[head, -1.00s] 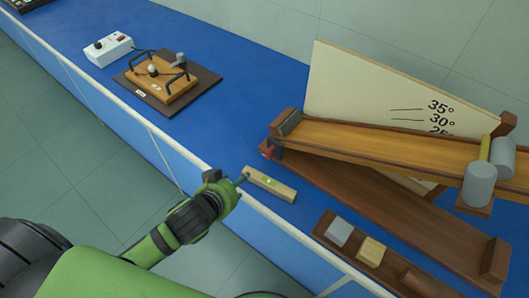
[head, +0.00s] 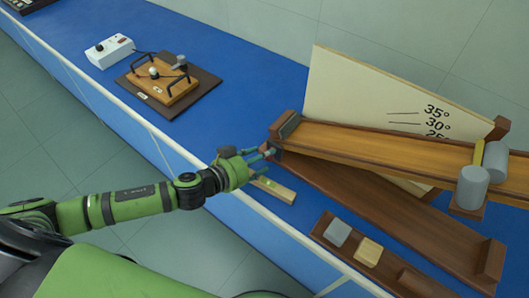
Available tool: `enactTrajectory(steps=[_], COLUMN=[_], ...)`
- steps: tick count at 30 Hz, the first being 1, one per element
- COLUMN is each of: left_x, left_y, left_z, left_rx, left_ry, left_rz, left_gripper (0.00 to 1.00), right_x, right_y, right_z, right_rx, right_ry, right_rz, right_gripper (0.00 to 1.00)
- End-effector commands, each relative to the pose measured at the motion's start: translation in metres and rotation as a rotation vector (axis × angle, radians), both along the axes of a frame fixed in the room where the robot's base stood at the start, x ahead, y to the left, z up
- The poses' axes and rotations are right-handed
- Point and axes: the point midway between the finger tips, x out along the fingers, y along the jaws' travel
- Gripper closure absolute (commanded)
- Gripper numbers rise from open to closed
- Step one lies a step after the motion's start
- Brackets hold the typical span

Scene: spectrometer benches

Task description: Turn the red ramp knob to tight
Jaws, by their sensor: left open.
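The red ramp knob (head: 271,153) sits at the lower left end of the wooden ramp (head: 380,141), by the hinge, and is partly covered by my fingers. My left gripper (head: 263,160) has its open fingers at the knob, pointing right. I cannot tell whether they touch it. The ramp is tilted up from its base board (head: 400,205). My right gripper is not in view.
A level (head: 275,190) lies on the blue bench just below my left gripper. An angle board (head: 370,85) stands behind the ramp. Grey cylinders (head: 473,187) are at the ramp's right end. A wooden tray (head: 322,225) with blocks lies in front.

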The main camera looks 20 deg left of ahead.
Motion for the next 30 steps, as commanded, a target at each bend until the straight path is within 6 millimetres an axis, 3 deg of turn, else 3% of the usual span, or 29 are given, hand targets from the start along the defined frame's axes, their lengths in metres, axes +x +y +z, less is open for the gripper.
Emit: enactTrajectory(steps=[6, 15, 19, 20, 30], left_x=[0.015, 0.017, 0.017, 0.017, 0.017], left_y=[-0.008, -0.009, -0.009, -0.009, -0.009], left_z=[-0.007, -0.008, -0.008, -0.008, -0.007], left_rx=[0.000, 0.000, 0.000, 0.000, 0.020], left_ry=[0.000, 0.001, 0.001, 0.000, -0.008], left_rz=[0.002, 0.001, 0.002, 0.002, 0.002], left_gripper=[0.44, 0.44, 0.96, 1.00, 1.00], right_x=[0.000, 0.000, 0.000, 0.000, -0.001], right_y=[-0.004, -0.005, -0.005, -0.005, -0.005], right_z=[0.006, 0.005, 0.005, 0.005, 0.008], right_rx=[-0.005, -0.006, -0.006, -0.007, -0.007], right_ry=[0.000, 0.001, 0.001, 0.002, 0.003], right_rz=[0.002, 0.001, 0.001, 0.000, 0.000], right_gripper=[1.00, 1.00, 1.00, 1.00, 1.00])
